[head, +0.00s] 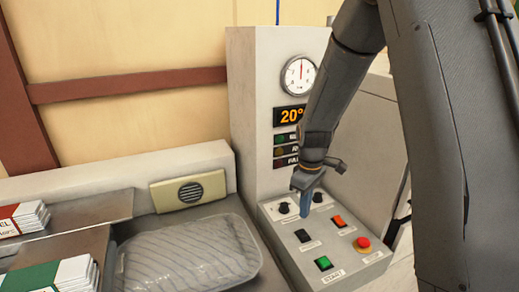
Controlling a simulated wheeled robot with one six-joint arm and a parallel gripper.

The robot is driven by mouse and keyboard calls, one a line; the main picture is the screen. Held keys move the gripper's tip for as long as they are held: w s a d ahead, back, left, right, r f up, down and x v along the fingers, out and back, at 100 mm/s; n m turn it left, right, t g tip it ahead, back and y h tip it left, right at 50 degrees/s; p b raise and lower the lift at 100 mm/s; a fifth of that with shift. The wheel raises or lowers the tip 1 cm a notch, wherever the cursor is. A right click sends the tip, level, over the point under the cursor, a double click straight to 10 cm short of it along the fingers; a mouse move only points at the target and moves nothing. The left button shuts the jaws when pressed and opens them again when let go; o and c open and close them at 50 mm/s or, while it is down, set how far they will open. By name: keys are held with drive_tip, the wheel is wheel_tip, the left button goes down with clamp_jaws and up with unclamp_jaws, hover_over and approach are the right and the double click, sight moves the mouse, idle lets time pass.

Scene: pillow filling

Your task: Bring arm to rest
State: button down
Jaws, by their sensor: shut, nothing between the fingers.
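My gripper (305,203) is at the end of my arm, which comes down from the upper right. It points down over the upper left part of a control panel (372,268). The fingers look closed together and hold nothing. They hide part of the panel behind them; I cannot tell whether the tips touch it. The panel has a green button (323,263), an orange-red button (338,222), a black button (302,236), a red mushroom knob (362,243) and dark dials (284,208).
A machine column (252,130) behind the panel carries a gauge (299,76) and a display (291,115) reading 20°. A clear ribbed pillow (190,258) lies at lower left. Label stacks (22,220) sit on trays at far left. A beige speaker (189,191) stands behind the pillow.

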drive_tip(key=s+r+m+t+b, duration=0.1)
drive_tip(key=s+m+b, duration=0.4)
drive_tip(key=s+m, duration=0.4)
drive_tip(key=s, duration=0.7)
drive_tip(key=shift+s+r, duration=0.3)
drive_tip(key=shift+s, duration=0.05)
drive_tip(key=shift+a, duration=0.2)
